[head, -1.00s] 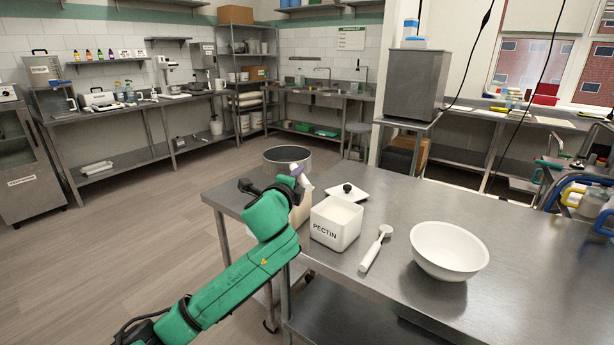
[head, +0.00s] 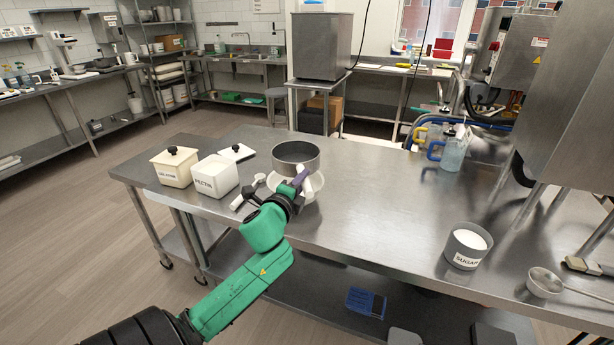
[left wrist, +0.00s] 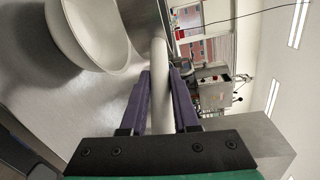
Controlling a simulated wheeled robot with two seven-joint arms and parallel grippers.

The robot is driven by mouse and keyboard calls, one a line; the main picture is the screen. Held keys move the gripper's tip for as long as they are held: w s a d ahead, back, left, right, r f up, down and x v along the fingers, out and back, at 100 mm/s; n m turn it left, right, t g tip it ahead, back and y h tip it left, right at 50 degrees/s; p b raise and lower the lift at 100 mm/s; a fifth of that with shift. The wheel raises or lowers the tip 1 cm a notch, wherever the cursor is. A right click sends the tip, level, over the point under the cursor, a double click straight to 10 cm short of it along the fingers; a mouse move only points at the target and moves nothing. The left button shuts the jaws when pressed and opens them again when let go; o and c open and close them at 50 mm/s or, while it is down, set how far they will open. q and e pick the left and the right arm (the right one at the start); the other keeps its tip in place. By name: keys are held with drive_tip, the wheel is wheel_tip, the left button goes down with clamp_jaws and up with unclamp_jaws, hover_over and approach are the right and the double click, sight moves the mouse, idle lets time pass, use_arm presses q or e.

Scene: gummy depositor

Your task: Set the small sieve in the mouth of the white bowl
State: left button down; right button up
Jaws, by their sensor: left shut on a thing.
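The small sieve (head: 297,168), a grey round drum with an open top, is at my left gripper (head: 301,181). The purple fingers are shut on its pale handle (left wrist: 159,75), which runs forward between them in the left wrist view. The white bowl (head: 314,191) stands upright on the steel table, partly hidden by the gripper and forearm. It also shows in the left wrist view (left wrist: 88,42), on the left. In the head view the sieve appears just behind and above the bowl, not seated in it; the exact gap is unclear. My right gripper is not in view.
A sugar tub (head: 467,247) and a ladle (head: 545,284) are at the right. The table between is clear.

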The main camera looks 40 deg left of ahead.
use_arm(q)
wheel_tip(320, 180, down, 7)
drive_tip(key=b, duration=0.6)
drive_tip(key=shift+a+f, duration=0.2)
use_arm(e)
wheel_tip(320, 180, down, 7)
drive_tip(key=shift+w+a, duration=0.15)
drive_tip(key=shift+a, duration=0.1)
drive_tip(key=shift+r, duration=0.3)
use_arm(q)
drive_tip(key=c, duration=0.6)
unclamp_jaws()
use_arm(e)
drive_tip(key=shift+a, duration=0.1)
use_arm(q)
drive_tip(key=shift+s, duration=0.1)
